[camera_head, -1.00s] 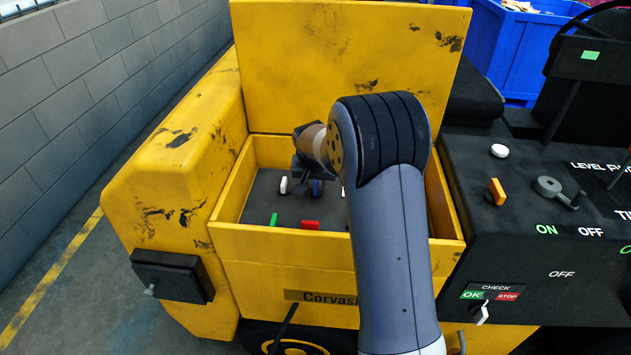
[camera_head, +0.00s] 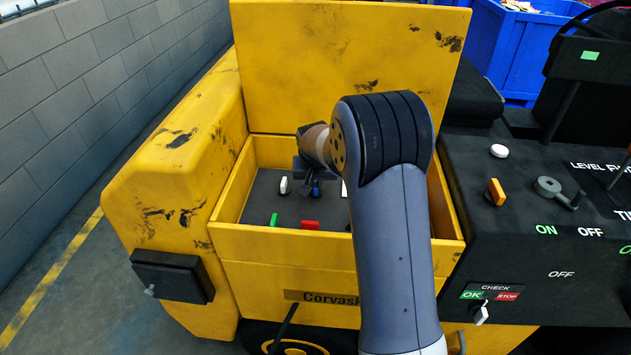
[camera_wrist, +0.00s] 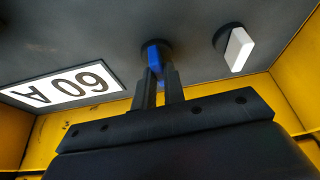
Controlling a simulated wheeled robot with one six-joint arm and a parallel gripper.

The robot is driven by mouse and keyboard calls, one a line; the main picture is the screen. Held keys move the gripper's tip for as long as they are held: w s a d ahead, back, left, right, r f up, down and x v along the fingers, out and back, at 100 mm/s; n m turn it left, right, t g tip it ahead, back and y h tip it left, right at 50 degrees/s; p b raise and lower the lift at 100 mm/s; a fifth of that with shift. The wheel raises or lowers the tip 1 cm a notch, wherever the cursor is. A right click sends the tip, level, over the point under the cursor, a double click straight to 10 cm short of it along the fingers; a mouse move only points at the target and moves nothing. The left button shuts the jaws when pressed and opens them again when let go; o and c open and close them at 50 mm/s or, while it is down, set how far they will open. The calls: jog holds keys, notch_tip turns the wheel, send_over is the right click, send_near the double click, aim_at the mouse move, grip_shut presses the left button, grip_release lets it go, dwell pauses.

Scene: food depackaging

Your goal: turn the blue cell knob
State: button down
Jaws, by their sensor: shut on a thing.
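The blue cell knob (camera_wrist: 154,57) stands on a dark round base on the grey panel. In the wrist view my gripper (camera_wrist: 161,75) has its two fingers close together at the knob, shut on it. In the head view the blue knob (camera_head: 316,188) shows as a small patch under my gripper (camera_head: 313,178), inside the yellow box. My wrist and arm hide part of the box to the right of it.
A white knob (camera_wrist: 238,48) stands beside the blue one. A "60 A" label (camera_wrist: 62,86) is on the panel. Green (camera_head: 274,219) and red (camera_head: 310,225) knobs sit nearer the box's front wall (camera_head: 285,245). The yellow lid (camera_head: 350,65) stands open behind.

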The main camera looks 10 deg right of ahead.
jog(key=n, duration=0.2)
jog(key=n+y, duration=0.1)
jog(key=n, duration=0.1)
jog(key=shift+d+y, duration=0.15)
jog(key=shift+y, duration=0.15)
jog(key=n+b, duration=0.1)
jog(key=n, duration=0.1)
jog(key=n+y+b, duration=0.1)
jog(key=n, duration=0.1)
jog(key=shift+d+f+n+y+b, duration=0.1)
jog(key=shift+f+n+y+b, duration=0.05)
jog(key=shift+n+y+b, duration=0.15)
jog(key=n+g+y+b, duration=0.1)
jog(key=n, duration=0.3)
jog(key=shift+w+d, duration=0.1)
jog(key=shift+w, duration=0.05)
jog(key=shift+n+g+y, duration=0.5)
jog(key=shift+n+g, duration=0.4)
jog(key=shift+n, duration=1.2)
jog(key=c, duration=1.5)
grip_release()
jog(key=shift+r, duration=0.2)
